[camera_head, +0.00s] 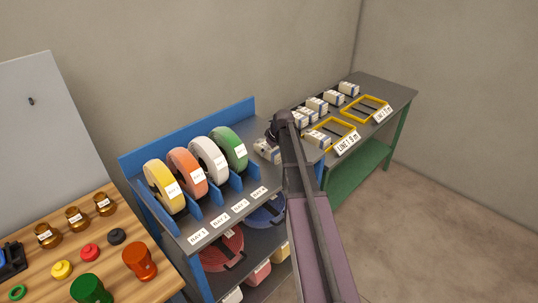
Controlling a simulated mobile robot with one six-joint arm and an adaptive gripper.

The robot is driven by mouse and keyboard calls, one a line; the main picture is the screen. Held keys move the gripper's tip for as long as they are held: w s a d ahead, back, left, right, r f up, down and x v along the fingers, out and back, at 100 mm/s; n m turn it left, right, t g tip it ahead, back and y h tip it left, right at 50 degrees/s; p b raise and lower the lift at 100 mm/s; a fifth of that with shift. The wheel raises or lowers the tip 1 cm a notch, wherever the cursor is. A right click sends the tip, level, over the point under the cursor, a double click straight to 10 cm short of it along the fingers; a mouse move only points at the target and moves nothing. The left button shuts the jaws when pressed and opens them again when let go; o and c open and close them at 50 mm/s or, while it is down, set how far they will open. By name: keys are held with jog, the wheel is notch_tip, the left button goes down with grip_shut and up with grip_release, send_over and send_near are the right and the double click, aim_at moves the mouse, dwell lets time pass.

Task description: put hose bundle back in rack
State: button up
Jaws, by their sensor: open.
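The blue rack (188,136) holds upright coiled bundles between blue dividers: yellow (165,187), orange (187,173), white (208,160) and green (229,149). Each carries a white tag. A red coil (222,245) and a blue coil (265,213) lie on the shelf below, the blue one partly hidden by my arm. My gripper (272,131) is open at the far end of my arm, right of the green coil and above the rack's right end. Its fingertips are small and dark, and I see nothing held in them.
Small white boxes (267,150) stand near my gripper, with more on the green bench (362,168) behind, beside yellow frames (364,108). A wooden table (120,233) with coloured caps and cups is at left. Floor at right is clear.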

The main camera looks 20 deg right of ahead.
dwell(0.6)
jog(key=c, duration=1.1)
